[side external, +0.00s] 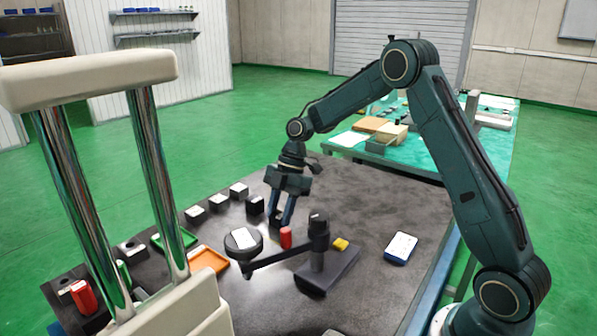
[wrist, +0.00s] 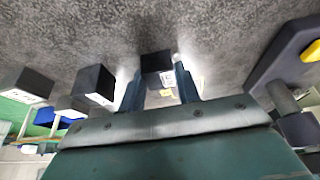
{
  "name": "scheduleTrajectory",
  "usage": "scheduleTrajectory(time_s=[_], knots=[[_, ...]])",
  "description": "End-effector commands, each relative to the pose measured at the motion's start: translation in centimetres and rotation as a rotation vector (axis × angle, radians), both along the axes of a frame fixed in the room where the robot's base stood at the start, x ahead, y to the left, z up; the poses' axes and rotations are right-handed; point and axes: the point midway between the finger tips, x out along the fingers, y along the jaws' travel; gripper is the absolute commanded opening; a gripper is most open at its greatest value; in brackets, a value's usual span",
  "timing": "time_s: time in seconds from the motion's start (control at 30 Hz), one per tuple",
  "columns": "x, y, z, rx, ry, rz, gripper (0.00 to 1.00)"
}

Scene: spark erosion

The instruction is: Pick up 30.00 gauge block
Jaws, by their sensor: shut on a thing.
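My gripper (side external: 281,221) points down over the dark table, left of the middle of the side external view. In the wrist view its two blue fingers (wrist: 159,85) are shut on a small dark block (wrist: 156,62) with a pale label. I take this for the 30.00 gauge block, but its marking is too small to read. In the side external view the block is mostly hidden between the fingers. I cannot tell whether it touches the table.
Several dark blocks with white labels, one of them here (side external: 255,205), stand left of my gripper. Close in front are a red cylinder (side external: 286,238), a round black piece (side external: 243,243) and a black stand (side external: 326,270). A blue-white box (side external: 400,248) lies right. The table's back right is clear.

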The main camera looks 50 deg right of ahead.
Motion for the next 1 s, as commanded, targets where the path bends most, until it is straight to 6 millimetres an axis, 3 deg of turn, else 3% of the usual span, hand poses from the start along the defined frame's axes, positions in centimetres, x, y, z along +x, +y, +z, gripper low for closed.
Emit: scheduleTrajectory(time_s=[0.37, 0.8, 1.0], knots=[[0.1, 0.0, 1.6, 0.0, -0.004, 0.0, 0.01], [0.1, -0.1, 8.1, 0.0, -0.004, 0.001, 0.01], [0.1, 0.0, 9.7, 0.002, -0.002, 0.002, 0.01]])
